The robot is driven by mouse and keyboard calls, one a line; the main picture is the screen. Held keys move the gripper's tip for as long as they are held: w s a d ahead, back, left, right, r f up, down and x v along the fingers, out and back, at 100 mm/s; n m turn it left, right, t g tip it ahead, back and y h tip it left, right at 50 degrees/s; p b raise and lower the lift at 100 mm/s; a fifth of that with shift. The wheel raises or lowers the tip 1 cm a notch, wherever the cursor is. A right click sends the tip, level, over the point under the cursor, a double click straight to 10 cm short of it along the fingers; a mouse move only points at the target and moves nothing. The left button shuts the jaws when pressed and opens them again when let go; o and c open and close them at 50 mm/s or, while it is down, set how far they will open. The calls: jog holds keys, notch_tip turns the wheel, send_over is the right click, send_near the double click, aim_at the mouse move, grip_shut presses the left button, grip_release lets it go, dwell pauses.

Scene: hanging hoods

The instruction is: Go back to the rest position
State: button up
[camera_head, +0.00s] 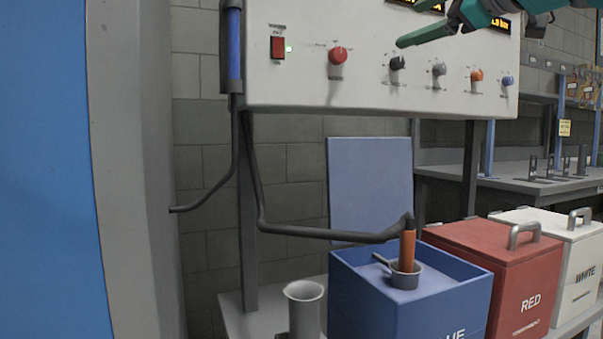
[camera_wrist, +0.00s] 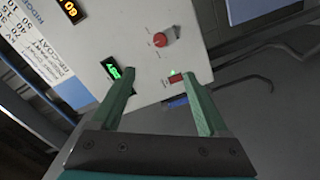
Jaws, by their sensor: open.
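My gripper (camera_head: 425,33) shows at the top right of the head view, in front of the white control panel (camera_head: 300,85). Its green fingers are partly cut off by the frame edge. In the wrist view my gripper (camera_wrist: 160,80) is open, with nothing between its two fingers. Beyond the fingers are the panel face (camera_wrist: 145,75), a red knob (camera_wrist: 160,40) and a red switch (camera_wrist: 176,78) with a lit green light. The fingers appear clear of the knobs.
A red box (camera_head: 500,262), a white box (camera_head: 575,250) and a grey beaker (camera_head: 304,310) stand nearby. A blue wall (camera_head: 50,170) is at left.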

jog(key=w+a+f+m+g+h+p, duration=0.1)
jog(key=a+f+m+g, duration=0.1)
jog(key=a+f, duration=0.35)
jog(key=w+a+f+m+g, duration=0.1)
jog(key=a+f+g, duration=0.15)
jog(key=f, duration=0.65)
jog(key=s+a+f+m+g+h+p, duration=0.1)
jog(key=s+f+m+g, duration=0.15)
jog(key=f, duration=0.75)
jog(key=s+a+f+m+g+h+p, duration=0.1)
jog(key=s+f+m+g, duration=0.15)
jog(key=f, duration=0.65)
jog(key=s+d+f+m+g+h, duration=0.1)
jog(key=s+d+f+m+g, duration=0.1)
jog(key=s+f, duration=0.7)
jog(key=s+d+f+m+g+h+p, duration=0.1)
jog(key=s+d+f+m+g, duration=0.1)
jog(key=s+f, duration=0.7)
jog(key=s+d+f+m+g+h+p, duration=0.1)
jog(key=s+d+f+m+g+h, duration=0.1)
jog(key=s+f, duration=0.7)
notch_tip(320, 180, down, 4)
jog(key=d+m+g, duration=0.1)
jog(key=m+g, duration=0.1)
jog(key=g, duration=0.1)
jog(key=shift+s+r+m, duration=0.2)
jog(key=shift+s+m, duration=0.05)
jog(key=shift+m, duration=0.05)
